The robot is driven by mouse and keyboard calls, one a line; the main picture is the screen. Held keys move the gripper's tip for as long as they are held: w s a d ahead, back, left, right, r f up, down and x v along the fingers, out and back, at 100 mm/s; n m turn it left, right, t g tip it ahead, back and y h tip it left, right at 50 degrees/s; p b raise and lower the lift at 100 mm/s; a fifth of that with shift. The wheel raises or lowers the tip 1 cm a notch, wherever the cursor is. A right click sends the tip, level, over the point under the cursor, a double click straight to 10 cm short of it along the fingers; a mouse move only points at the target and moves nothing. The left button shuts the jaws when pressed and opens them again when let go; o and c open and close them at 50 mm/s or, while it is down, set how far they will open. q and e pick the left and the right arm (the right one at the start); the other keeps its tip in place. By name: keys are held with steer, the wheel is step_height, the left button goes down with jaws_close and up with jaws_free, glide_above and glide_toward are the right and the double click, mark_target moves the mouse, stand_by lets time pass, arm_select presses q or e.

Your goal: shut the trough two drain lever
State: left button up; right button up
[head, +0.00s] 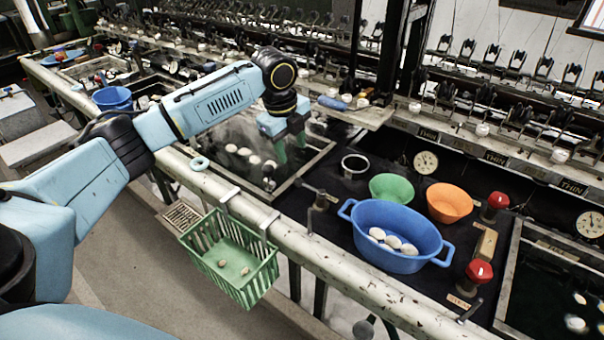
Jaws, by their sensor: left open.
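My left gripper (290,145) is open and points down over a dark water trough (318,160) holding several white cocoons (243,152). Nothing shows between its fingers. A small dark upright lever (268,176) stands at the trough's near side, below and left of the fingers, apart from them as far as I can tell. Another dark lever (319,198) stands to the right on the near ledge, and one more (470,311) is at the lower right. I cannot read which lever belongs to trough two. My right gripper is not in view.
A green basket (232,262) hangs on the pale front rail (345,270). On the dark counter stand a blue oval basin (395,258) with cocoons, green (391,187) and orange (449,202) bowls, and red knobs (480,271). Reeling machinery lines the back.

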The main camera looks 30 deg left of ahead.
mark_target(298, 179)
arm_select(q)
steer(key=f, duration=0.3)
steer(key=w+f+b, duration=0.1)
steer(key=f, duration=0.6)
steer(key=shift+w+d, duration=0.25)
steer(key=shift+w+f, duration=0.1)
steer(key=shift+f, duration=0.15)
steer(key=shift+w+f, duration=0.1)
steer(key=shift+f, duration=0.2)
steer(key=shift+c, duration=0.5)
jaws_close()
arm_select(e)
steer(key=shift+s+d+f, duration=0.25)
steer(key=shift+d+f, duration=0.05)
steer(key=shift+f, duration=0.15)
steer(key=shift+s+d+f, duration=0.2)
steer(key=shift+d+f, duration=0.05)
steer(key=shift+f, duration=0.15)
